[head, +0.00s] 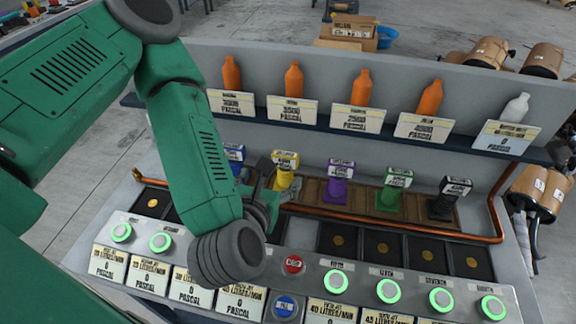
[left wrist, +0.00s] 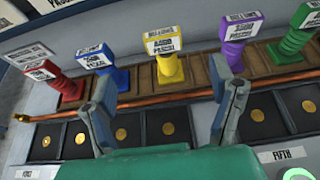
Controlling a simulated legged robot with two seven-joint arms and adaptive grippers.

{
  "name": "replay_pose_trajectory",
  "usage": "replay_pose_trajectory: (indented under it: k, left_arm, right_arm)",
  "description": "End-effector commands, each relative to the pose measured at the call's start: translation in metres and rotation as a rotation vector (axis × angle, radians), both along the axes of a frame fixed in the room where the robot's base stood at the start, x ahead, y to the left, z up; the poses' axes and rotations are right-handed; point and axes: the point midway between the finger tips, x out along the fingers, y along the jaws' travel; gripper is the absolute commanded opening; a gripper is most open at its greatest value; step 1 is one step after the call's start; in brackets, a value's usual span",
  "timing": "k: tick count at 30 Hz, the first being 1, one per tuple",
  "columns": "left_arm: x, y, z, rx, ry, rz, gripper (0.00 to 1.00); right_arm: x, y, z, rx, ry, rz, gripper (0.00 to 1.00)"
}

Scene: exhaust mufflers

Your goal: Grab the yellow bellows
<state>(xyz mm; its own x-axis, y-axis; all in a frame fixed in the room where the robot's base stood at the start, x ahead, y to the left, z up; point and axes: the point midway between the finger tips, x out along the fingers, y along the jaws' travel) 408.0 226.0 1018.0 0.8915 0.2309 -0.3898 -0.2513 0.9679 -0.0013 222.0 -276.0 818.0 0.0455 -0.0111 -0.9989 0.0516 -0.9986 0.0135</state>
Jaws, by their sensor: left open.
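The yellow bellows (head: 284,180) stands upright in the wooden rack, with a white label on top. It also shows in the left wrist view (left wrist: 171,69), beyond and roughly centred between the fingers. My left gripper (head: 263,178) is open and empty. In the left wrist view its two fingers (left wrist: 163,84) are spread wide, with the bellows between them in the picture. In the head view the gripper is partly hidden by my wrist and sits just left of the bellows. Whether a finger touches it, I cannot tell. My right gripper is not in view.
A blue bellows (head: 235,156) stands left of the yellow one; purple (head: 337,184), green (head: 391,190) and black ones stand right. A red one (left wrist: 63,82) shows in the wrist view. A copper pipe (head: 400,226) runs in front. A shelf with orange bottles (head: 362,88) is behind.

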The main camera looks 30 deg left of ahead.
Motion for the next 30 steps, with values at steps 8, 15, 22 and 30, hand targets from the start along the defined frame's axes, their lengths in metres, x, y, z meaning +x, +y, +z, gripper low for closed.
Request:
replay_pose_trajectory:
  k: [8, 15, 22, 30]
  left_arm:
    - [0.019, 0.004, -0.015, -0.005, -0.003, 0.006, 0.78]
    - [0.049, 0.015, -0.027, -0.004, -0.004, 0.004, 0.78]
    - [0.073, 0.02, -0.031, -0.004, -0.002, 0.001, 0.78]
    - [0.097, 0.025, -0.042, 0.0, -0.002, 0.002, 0.78]
  right_arm:
    - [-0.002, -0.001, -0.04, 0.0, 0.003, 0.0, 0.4]
    - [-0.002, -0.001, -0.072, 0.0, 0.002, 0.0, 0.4]
    - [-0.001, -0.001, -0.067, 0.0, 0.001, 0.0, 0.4]
    - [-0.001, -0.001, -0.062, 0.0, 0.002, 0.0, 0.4]
